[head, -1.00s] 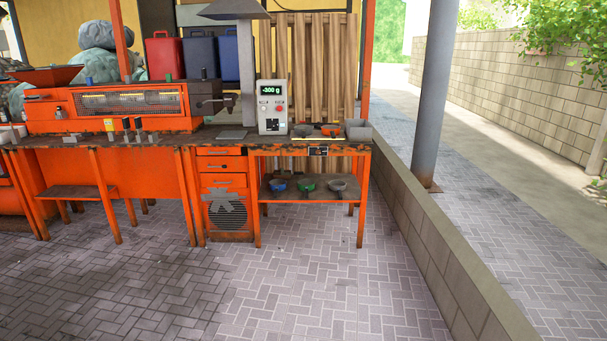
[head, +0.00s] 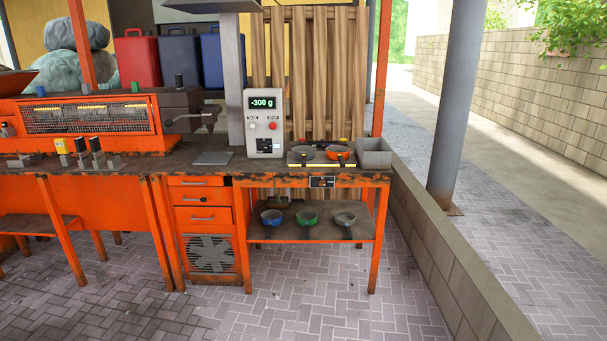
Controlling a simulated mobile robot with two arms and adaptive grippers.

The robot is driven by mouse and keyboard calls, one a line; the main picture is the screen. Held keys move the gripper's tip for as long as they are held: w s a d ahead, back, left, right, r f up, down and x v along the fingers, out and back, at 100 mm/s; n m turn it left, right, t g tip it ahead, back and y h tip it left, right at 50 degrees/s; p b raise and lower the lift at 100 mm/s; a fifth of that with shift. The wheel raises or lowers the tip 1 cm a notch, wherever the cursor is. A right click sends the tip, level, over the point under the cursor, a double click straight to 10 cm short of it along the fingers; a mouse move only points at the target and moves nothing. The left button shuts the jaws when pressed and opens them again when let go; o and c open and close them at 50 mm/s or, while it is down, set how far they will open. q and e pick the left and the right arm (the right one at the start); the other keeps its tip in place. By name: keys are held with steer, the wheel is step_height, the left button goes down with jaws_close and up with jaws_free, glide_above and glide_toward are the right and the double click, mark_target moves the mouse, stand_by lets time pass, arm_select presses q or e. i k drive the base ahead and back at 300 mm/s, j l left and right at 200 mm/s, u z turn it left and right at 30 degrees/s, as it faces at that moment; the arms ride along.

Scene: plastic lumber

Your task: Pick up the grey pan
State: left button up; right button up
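A light grey pan (head: 345,217) sits on the lower shelf (head: 325,236) of the orange workbench, at the right end of a row. A blue pan (head: 271,217) and a green pan (head: 307,218) stand to its left on the same shelf. On the bench top, a darker grey pan (head: 304,153) lies beside an orange pan (head: 338,153), behind a yellow strip. Neither of my grippers is in view.
A scale panel (head: 264,122) reading -300 g stands on the bench, left of the top pans. A grey bin (head: 374,153) is at the bench's right end. A low wall (head: 430,240) and a pole (head: 458,110) stand to the right. The paved floor (head: 320,300) in front is clear.

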mark_target(304, 154)
steer(key=i+z, duration=0.1)
steer(key=i, duration=0.7)
steer(key=i+j, duration=0.15)
steer(key=i, duration=0.65)
steer(key=l+z, duration=0.05)
